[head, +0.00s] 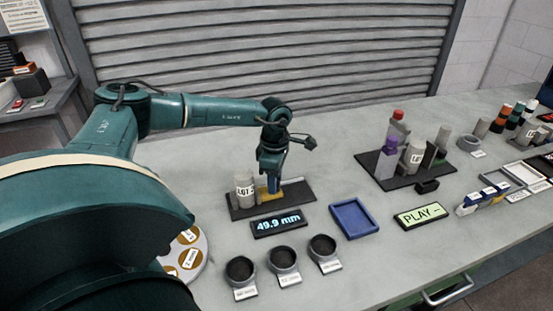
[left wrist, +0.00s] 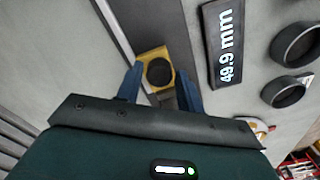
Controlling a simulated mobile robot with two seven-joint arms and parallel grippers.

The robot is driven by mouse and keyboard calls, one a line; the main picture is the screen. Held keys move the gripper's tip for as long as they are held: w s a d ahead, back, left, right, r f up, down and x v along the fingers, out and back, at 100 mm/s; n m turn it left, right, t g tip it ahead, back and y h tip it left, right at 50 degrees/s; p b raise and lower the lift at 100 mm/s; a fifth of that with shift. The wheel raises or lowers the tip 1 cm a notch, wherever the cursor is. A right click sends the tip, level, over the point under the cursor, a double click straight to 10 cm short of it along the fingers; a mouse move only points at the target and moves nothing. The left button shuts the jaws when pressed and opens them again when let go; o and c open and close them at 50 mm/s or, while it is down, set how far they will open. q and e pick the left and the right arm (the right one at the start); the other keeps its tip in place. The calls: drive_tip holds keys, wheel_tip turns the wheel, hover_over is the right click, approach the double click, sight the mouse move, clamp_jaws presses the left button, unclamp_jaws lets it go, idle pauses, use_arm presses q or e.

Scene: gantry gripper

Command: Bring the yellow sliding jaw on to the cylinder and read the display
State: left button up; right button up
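The yellow sliding jaw (head: 268,190) stands on a dark gauge base (head: 297,196) just right of a pale cylinder (head: 244,188) with a LOT label; I cannot tell whether they touch. In the left wrist view the jaw (left wrist: 151,55) carries a round dark knob (left wrist: 159,72). My left gripper (head: 270,168) points down over the jaw. In the left wrist view its blue fingers (left wrist: 161,78) are apart, one on each side of the knob, with no clear grip on it. The display (head: 279,223) reads 49.9 mm; it also shows in the left wrist view (left wrist: 224,42). My right gripper is not in view.
Three dark round cups (head: 283,260) stand in front of the display. A blue tray (head: 353,219) and a PLAY sign (head: 422,216) lie to the right. A dark board (head: 386,176) with several blocks and cylinders stands behind them. A round disc (head: 197,262) lies at the left.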

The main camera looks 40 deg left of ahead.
use_arm(q)
drive_tip(key=shift+o, duration=1.2)
drive_tip(key=shift+r, duration=0.1)
wheel_tip(320, 180, up, 13)
idle(0.5)
